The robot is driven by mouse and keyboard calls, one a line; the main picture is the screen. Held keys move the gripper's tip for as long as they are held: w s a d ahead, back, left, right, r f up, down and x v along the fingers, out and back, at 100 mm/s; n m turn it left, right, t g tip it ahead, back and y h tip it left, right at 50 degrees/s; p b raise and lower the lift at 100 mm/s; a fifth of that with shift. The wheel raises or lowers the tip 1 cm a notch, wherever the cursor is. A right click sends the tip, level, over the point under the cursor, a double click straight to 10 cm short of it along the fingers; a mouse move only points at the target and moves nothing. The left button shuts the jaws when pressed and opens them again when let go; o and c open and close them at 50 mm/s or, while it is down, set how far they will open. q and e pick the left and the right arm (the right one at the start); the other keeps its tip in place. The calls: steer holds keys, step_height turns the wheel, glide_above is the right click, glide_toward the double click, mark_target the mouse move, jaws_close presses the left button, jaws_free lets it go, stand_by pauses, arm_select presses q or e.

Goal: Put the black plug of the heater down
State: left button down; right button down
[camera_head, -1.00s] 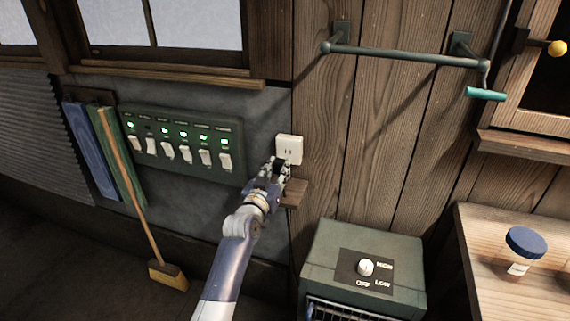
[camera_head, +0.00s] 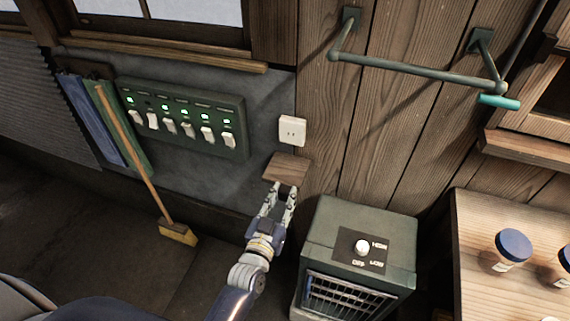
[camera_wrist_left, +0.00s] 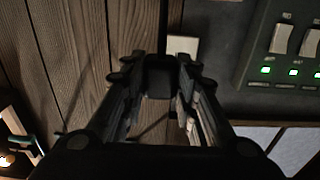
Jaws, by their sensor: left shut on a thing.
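My left gripper (camera_head: 280,196) is shut on the black plug (camera_wrist_left: 159,76), which shows as a dark block between the fingertips in the left wrist view. In the head view the fingers mostly hide the plug. The gripper is at the front of a small wooden shelf (camera_head: 289,168) on the wall; I cannot tell whether the plug touches it. The white outlet (camera_head: 292,131) above is empty. The green-grey heater (camera_head: 326,232), with a white knob and a front grille, stands at the right of the gripper. My right gripper is not in view.
A green switch panel (camera_head: 183,106) with several lit switches is on the wall at left. A broom (camera_head: 178,234) leans below it. A metal rail (camera_head: 415,72) juts out at upper right. A wooden table (camera_head: 478,235) with blue-lidded jars (camera_head: 513,247) is at right.

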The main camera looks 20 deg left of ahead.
arm_select(q)
steer(key=b, duration=0.8)
glide_above(284, 175)
steer(key=s, duration=0.1)
steer(key=shift+d+f, duration=0.15)
steer(key=shift+f, duration=0.75)
steer(key=shift+w+r, duration=0.1)
steer(key=shift+w, duration=0.45)
step_height(284, 175, down, 4)
steer(key=b, duration=0.4)
steer(key=shift+r, duration=0.3)
steer(key=shift+f+b, duration=0.35)
steer(key=shift+f, duration=0.25)
steer(key=c, duration=1.2)
jaws_free()
steer(key=shift+s+a+f, duration=0.1)
steer(key=shift+a, duration=0.1)
steer(key=shift+c, duration=0.2)
